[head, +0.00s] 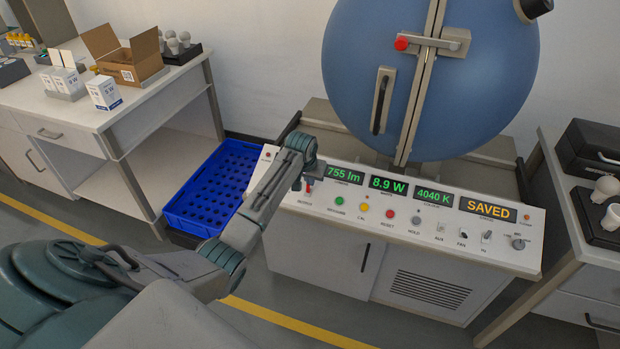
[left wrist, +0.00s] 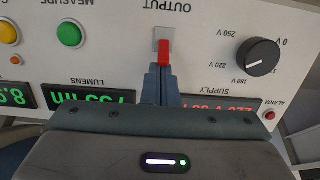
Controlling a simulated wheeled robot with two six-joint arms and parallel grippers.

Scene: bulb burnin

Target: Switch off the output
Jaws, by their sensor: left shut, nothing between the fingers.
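The red output switch lever (head: 308,187) stands on the sloped white control panel (head: 520,256), near its left end. In the left wrist view, which shows the panel upside down, the red lever (left wrist: 164,52) rises from a grey plate beside the OUTPUT label (left wrist: 167,6), its tip pointing away from that label. My left gripper (head: 304,181) is shut and empty, with its fingertips right at the lever. In the left wrist view its closed fingers (left wrist: 162,75) meet or overlap the lever's tip; I cannot tell whether they touch. My right gripper is out of view.
Displays read 755 lm (head: 344,174), 8.9 W, 4040 K and SAVED (head: 488,209). A black supply knob (left wrist: 258,57) is beside the switch; the red supply display is partly hidden. Coloured buttons line the panel. A blue sphere (head: 350,60) stands behind, a blue crate (head: 190,205) left.

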